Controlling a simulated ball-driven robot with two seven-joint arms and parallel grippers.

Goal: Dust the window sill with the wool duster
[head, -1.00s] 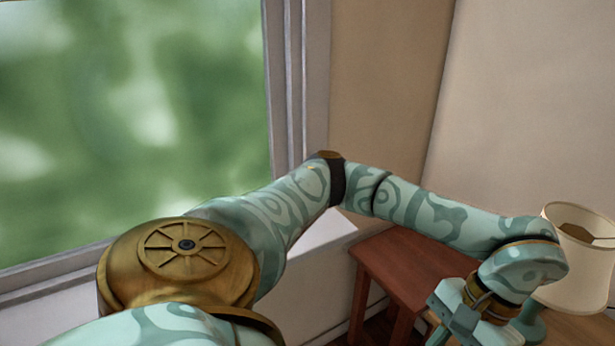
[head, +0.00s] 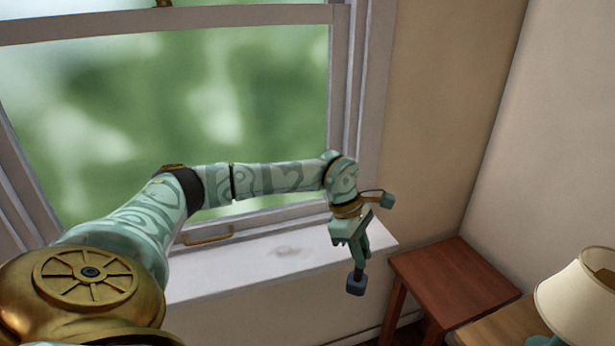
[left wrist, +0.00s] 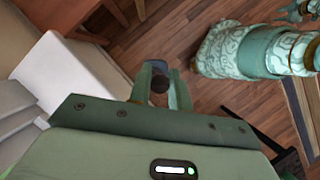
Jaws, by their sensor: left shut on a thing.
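The duster looks apart from the sill.
A red-brown wooden stool (head: 450,280) stands right of the sill. A cream-shaded lamp (head: 585,300) is on a wooden table (head: 510,325) at lower right. A brass window handle (head: 208,236) sits above the sill. The sill's top is otherwise bare.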

